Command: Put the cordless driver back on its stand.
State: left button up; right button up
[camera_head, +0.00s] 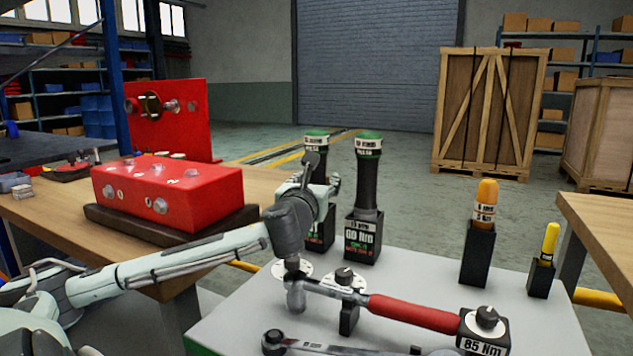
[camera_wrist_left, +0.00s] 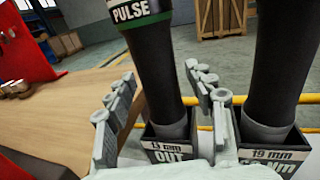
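Two black tools with green tops stand upright in black holders on the grey table. The left one (camera_head: 316,143), marked PULSE in the left wrist view (camera_wrist_left: 160,70), has its grey nose in the "13 mm OUT" holder (camera_wrist_left: 172,150). The right one (camera_head: 367,180) stands in the "19 mm" holder (camera_wrist_left: 262,153). I cannot tell which is the cordless driver. My left gripper (camera_head: 322,180) is at the left tool and partly hides it. Its fingers (camera_wrist_left: 163,105) are apart, with the tool showing in the gap; I see no contact. My right gripper is not in view.
A red-handled torque wrench (camera_head: 413,313) and another wrench (camera_head: 320,347) lie at the table's front. Orange (camera_head: 484,210) and yellow (camera_head: 549,243) tools stand at the right. A red block (camera_head: 165,192) sits on the wooden bench at the left.

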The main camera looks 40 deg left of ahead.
pick_arm(q)
jog(key=shift+f, duration=0.2)
jog(key=shift+s+d, duration=0.1)
jog(key=v, duration=0.7)
jog(key=shift+s+r, duration=0.1)
dwell(0.4)
